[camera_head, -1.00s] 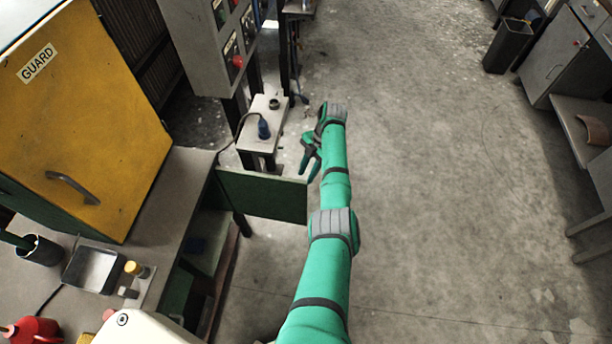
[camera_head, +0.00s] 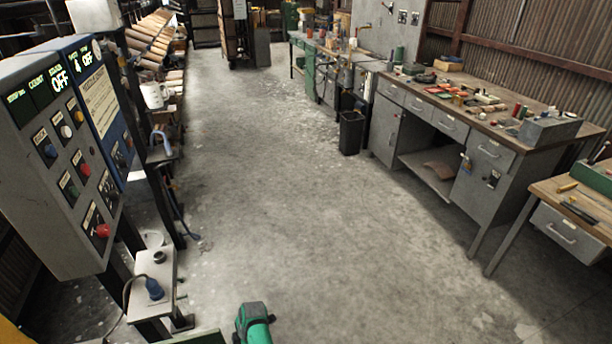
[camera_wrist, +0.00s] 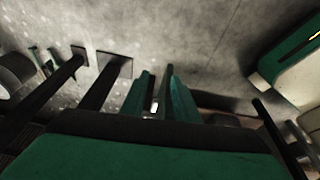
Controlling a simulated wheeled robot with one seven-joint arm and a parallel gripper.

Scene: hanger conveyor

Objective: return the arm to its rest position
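My arm shows in the head view only as a short green and grey link at the bottom centre. My gripper is outside the head view. In the wrist view my gripper (camera_wrist: 159,75) shows two green and dark fingers side by side, with a narrow gap between their tips. Nothing is held between them. Blurred grey floor lies beyond the fingers. The arm's full pose is hidden below the head view.
A control panel (camera_head: 45,150) stands at the left, with a small stand (camera_head: 165,275) below it. Workbenches with drawers (camera_head: 440,120) line the right, beside a black bin (camera_head: 351,132). The grey floor (camera_head: 290,180) between is open.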

